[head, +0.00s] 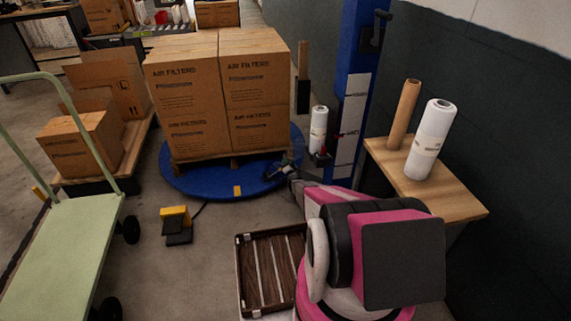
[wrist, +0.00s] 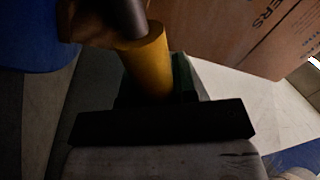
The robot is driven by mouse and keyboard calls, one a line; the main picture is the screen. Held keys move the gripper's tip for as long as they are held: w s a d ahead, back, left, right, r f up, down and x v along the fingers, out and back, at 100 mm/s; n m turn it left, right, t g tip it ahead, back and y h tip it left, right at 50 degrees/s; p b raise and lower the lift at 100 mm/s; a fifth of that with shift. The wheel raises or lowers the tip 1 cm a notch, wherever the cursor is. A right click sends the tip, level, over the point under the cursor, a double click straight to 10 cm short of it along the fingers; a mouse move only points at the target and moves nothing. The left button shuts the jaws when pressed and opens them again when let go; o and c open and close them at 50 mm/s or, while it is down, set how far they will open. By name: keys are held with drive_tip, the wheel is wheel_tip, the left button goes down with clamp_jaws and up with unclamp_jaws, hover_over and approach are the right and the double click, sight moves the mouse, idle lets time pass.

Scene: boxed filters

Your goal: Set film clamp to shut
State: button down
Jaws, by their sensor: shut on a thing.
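My gripper (head: 280,170) reaches low over the right part of the blue turntable (head: 190,186), just right of the stacked boxes. In the wrist view a yellow cylindrical handle (wrist: 150,68) on a dark rod lies at the jaws, and my gripper (wrist: 165,100) is shut on it. This handle appears to belong to the film clamp. The rest of the clamp is hidden or too dark to make out, and I cannot tell whether it is open or shut. In the head view the clamp is too small and covered to tell apart from my gripper.
Air filter boxes (head: 190,100) stand stacked on the turntable. Behind my gripper are a blue mast (head: 353,80) and a film roll (head: 318,130). A wooden table (head: 455,195) with two rolls stands right. A yellow pedal (head: 175,218) and green cart (head: 65,245) are left.

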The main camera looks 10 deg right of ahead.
drive_tip(key=shift+f, duration=0.15)
drive_tip(key=c, duration=0.9)
unclamp_jaws()
drive_tip(key=shift+d, duration=0.1)
drive_tip(key=r, duration=0.3)
drive_tip(key=a+r, duration=0.1)
drive_tip(key=r, duration=0.1)
drive_tip(key=shift+s+a, duration=0.1)
drive_tip(key=shift+s, duration=0.3)
drive_tip(key=s+a+r, duration=0.1)
drive_tip(key=a+r, duration=0.1)
drive_tip(key=a, duration=0.1)
drive_tip(key=s+a+r, duration=0.2)
drive_tip(key=a, duration=0.1)
drive_tip(key=s+a+r, duration=0.1)
drive_tip(key=a+r, duration=0.1)
drive_tip(key=a, duration=0.1)
drive_tip(key=shift+s+a, duration=0.2)
drive_tip(key=shift+s, duration=0.15)
